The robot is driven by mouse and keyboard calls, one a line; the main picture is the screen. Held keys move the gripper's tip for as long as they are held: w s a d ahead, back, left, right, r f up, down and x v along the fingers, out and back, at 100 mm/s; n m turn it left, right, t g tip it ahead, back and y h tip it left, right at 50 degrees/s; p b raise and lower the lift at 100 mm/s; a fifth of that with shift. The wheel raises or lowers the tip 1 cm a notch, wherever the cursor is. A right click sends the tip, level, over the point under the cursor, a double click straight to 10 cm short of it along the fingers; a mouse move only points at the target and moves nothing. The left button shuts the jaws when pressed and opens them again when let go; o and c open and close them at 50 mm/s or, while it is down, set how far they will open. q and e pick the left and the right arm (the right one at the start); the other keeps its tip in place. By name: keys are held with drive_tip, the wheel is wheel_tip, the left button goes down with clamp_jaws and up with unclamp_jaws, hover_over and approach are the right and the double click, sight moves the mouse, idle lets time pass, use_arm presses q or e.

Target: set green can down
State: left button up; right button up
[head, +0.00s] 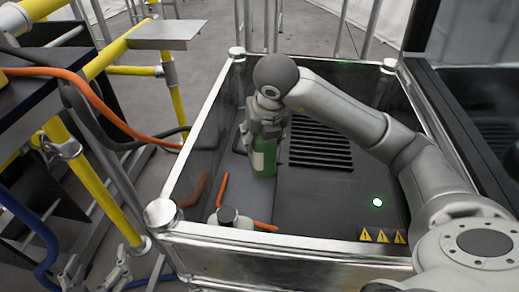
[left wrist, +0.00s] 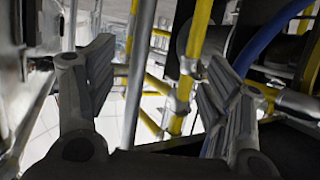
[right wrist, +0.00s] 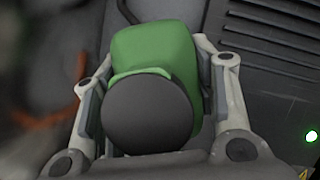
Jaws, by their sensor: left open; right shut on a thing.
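My right gripper (head: 266,125) comes from above and is shut on the can's upper part. In the right wrist view the green can (right wrist: 160,50) sits between both fingers of the right gripper (right wrist: 153,92), its round dark top toward the camera. My left gripper (head: 95,270) is open and empty outside the bin at the lower left; its spread fingers also fill the left wrist view (left wrist: 155,90).
The bin floor in front right is clear. Yellow rails (head: 95,185) and hoses stand left, close to my left gripper.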

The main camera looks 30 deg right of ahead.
drive_tip(key=shift+w+d+f, duration=0.15)
drive_tip(key=shift+w+f, duration=0.65)
drive_tip(key=shift+f, duration=0.1)
wheel_tip(320, 180, down, 3)
drive_tip(key=shift+w+r+b, duration=0.1)
drive_tip(key=shift+b, duration=0.65)
use_arm(q)
wheel_tip(320, 180, up, 8)
drive_tip(key=w+d+t+h, duration=0.1)
drive_tip(key=t, duration=0.4)
drive_tip(key=shift+w+d+h, duration=0.3)
drive_tip(key=shift+w, duration=0.05)
use_arm(e)
drive_tip(key=shift+f, duration=0.2)
drive_tip(key=shift+f, duration=0.1)
drive_tip(key=o, duration=1.5)
use_arm(q)
drive_tip(key=shift+r, duration=0.25)
